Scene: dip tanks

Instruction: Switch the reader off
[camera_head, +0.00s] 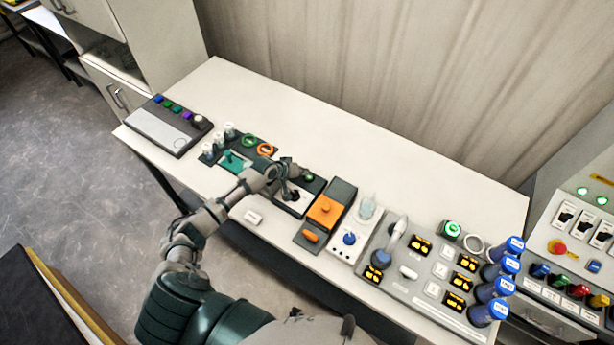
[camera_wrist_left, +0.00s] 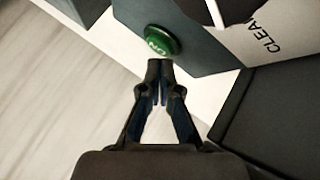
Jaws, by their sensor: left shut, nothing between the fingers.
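A dark box with a white panel (camera_head: 291,205) stands on the bench under my left gripper. I take it to be the reader, though no view shows a label saying so. Its round green button (camera_head: 309,177) shows beside my fingertips. In the left wrist view the green button (camera_wrist_left: 161,40) is lettered, apparently "ON", and the white panel (camera_wrist_left: 262,40) shows "CLEA" before being cut off. My left gripper (camera_head: 299,170) is shut and empty; its fingertips (camera_wrist_left: 160,66) are just short of the button, and contact cannot be told. My right gripper is not in view.
An orange-topped unit (camera_head: 326,210) stands close to the right, with a white panel carrying a blue knob (camera_head: 349,238) beyond it. A teal device (camera_head: 233,161) stands to the left. The bench (camera_head: 300,118) is clear behind, up to the wall.

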